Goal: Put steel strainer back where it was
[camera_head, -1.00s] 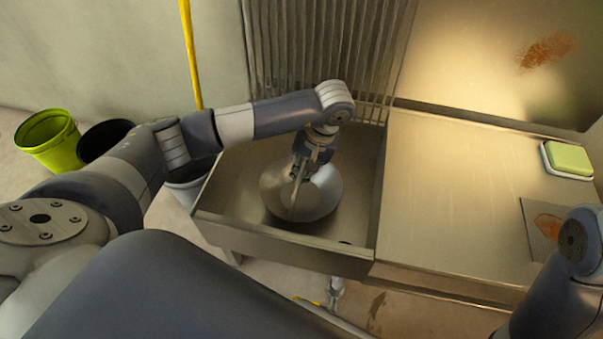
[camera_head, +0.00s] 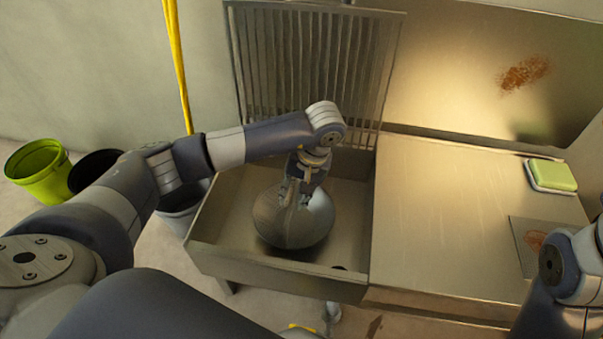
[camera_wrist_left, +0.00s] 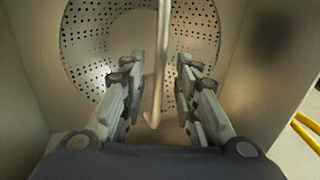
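The steel strainer (camera_head: 281,229) is a round, shiny metal bowl in the sink basin (camera_head: 225,205). In the left wrist view its perforated disc (camera_wrist_left: 92,45) fills the top middle, with a thin bar-like handle (camera_wrist_left: 158,75) standing out toward me. My left gripper (camera_head: 291,196) is over the strainer, pointing down. In the left wrist view its two fingers (camera_wrist_left: 158,72) are apart, one on each side of the handle, with gaps visible. The fingers hide part of the strainer. My right arm shows at the lower right, but its gripper is out of view.
A ribbed metal rack (camera_head: 300,50) stands behind the basin. Green (camera_head: 38,172) and dark (camera_head: 92,172) buckets stand left on the floor.

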